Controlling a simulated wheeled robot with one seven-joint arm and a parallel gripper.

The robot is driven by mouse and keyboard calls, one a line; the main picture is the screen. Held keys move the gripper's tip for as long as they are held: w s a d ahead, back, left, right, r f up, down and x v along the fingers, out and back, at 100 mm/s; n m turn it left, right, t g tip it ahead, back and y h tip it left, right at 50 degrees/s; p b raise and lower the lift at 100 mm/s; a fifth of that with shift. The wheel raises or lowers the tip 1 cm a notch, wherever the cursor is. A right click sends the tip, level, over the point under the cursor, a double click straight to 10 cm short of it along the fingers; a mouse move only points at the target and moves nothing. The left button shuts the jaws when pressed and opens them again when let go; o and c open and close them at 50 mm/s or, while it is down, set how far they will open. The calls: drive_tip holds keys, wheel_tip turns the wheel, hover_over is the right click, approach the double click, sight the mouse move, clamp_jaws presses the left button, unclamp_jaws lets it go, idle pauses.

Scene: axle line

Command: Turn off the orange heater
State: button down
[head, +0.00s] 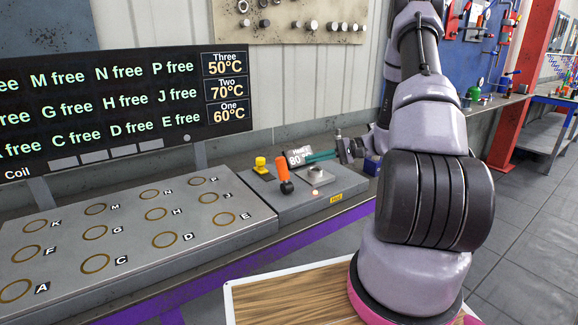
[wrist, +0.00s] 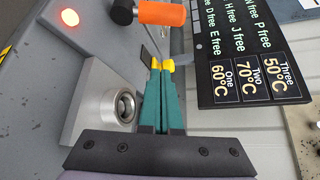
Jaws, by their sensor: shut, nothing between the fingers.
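The heater box (head: 300,205) stands on the bench, with a yellow "Heat" label (head: 336,198) on its front. An orange handle (head: 282,170) with a black end rises from it; it also shows at the top of the wrist view (wrist: 160,12). A lit lamp (head: 316,218) on the box glows red in the wrist view (wrist: 69,18). A yellow button (head: 261,165) sits on a dark plate behind the handle. My gripper (head: 308,160) is shut and empty, its teal fingers above the box and pointing left. In the wrist view the fingertips (wrist: 164,74) partly cover the yellow button.
A silver round socket (head: 316,172) stands on the box beside my fingers. A display reading 80 (head: 297,158) is partly covered. A grey plate of lettered rings (head: 130,235) lies to the left, under a black status board (head: 100,100). A wooden board (head: 290,295) is in front.

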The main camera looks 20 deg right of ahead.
sight(286, 165)
drive_tip(key=x, duration=0.9)
drive_tip(key=shift+a, duration=0.4)
drive_tip(key=shift+s+a, duration=0.1)
drive_tip(key=shift+s, duration=0.15)
drive_tip(key=shift+s+r, duration=0.45)
drive_tip(key=shift+s, duration=0.3)
drive_tip(key=shift+s+r, duration=0.3)
drive_tip(key=shift+s, duration=0.45)
